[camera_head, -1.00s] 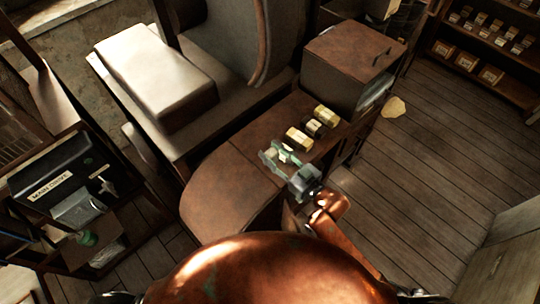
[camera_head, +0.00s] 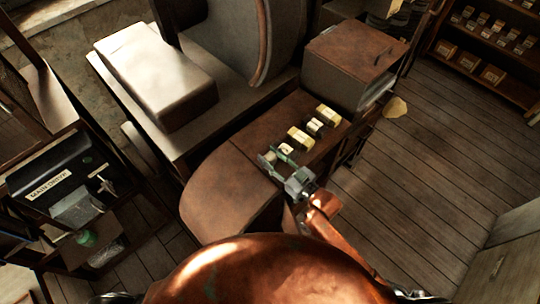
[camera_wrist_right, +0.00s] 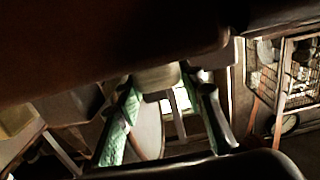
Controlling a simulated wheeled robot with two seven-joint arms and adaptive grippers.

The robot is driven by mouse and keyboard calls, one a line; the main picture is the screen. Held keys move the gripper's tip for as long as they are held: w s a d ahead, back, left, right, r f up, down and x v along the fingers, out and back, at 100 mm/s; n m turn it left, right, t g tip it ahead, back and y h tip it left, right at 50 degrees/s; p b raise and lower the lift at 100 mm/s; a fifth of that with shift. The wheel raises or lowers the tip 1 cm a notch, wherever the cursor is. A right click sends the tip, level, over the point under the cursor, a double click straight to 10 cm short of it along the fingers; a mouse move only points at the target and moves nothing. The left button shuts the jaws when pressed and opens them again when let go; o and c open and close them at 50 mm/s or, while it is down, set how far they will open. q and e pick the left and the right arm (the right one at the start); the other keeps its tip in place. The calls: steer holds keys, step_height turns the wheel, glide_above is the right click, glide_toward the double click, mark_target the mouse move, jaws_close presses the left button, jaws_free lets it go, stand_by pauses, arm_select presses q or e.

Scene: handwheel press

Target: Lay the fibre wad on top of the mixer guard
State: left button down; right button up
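My right gripper (camera_head: 279,158) is at the near end of a row of small items on the brown bench. Its green fingers are apart and also show in the right wrist view (camera_wrist_right: 165,105). A small pale item (camera_head: 286,149) stands at that end of the row, by the fingertips. In the right wrist view a pale rounded thing (camera_wrist_right: 157,78) shows between the finger ends, with no clear grip on it. I cannot tell whether it is the fibre wad. I cannot pick out the mixer guard for certain. My left gripper is out of view.
A large pale block (camera_head: 155,75) lies at the left. The rounded bench end (camera_head: 225,190) is bare. A tan piece (camera_head: 395,107) shows at the right.

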steer(key=o, duration=0.4)
steer(key=shift+r, duration=0.15)
steer(key=v, duration=1.2)
